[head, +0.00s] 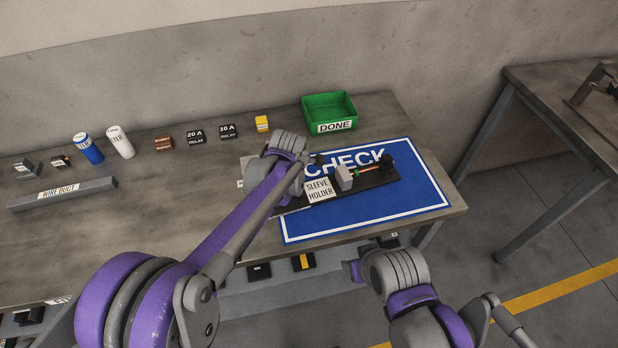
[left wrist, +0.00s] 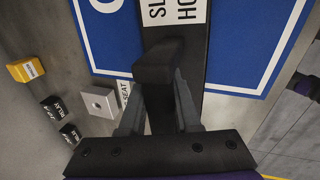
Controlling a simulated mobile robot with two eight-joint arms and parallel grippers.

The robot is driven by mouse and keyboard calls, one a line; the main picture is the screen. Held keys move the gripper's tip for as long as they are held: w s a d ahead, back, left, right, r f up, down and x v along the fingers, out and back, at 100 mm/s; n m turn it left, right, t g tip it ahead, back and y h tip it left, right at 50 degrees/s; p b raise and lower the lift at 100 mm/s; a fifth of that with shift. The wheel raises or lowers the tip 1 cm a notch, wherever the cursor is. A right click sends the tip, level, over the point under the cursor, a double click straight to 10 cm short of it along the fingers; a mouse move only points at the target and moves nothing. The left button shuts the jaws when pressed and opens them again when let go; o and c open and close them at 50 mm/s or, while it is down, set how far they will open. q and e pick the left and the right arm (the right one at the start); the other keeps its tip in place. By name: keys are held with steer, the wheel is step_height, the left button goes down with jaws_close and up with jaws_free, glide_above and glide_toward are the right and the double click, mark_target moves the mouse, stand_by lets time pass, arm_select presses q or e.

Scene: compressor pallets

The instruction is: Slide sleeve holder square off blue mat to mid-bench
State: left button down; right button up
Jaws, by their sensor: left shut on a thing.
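The sleeve holder (head: 375,181) is a long dark bar with a white label, a grey block and a black end block, with a small green-and-orange piece between them. It lies at a slant over the blue CHECK mat (head: 413,203), its left end reaching past the mat's left edge. My left gripper (left wrist: 158,100) is shut on the holder's dark raised grip (left wrist: 158,65); in the head view my own arm hides the fingertips. The label also shows in the left wrist view. My right arm is low in front of the bench; its jaws cannot be made out.
A green DONE bin (head: 330,112) stands behind the mat. Relays (head: 196,136), a yellow block (head: 262,123), two cylinders (head: 89,148) and a wire duct (head: 62,193) line the back and left. A SEAT plate (left wrist: 97,102) lies beside the mat. The left-middle bench is clear.

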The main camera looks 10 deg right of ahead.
arm_select(q)
steer(key=shift+s+a+f+b, duration=0.1)
steer(key=shift+s+a+b, duration=0.1)
steer(key=shift+a, duration=4.05)
steer(key=shift+s+a+f+b, duration=0.1)
steer(key=shift+a+b, duration=0.05)
steer(key=shift+a, duration=4.1)
steer(key=c, duration=0.9)
jaws_free()
steer(key=shift+w, duration=0.1)
steer(key=o, duration=0.4)
steer(key=shift+w+a, duration=0.1)
steer(key=shift+c, duration=0.2)
steer(key=shift+r, duration=0.1)
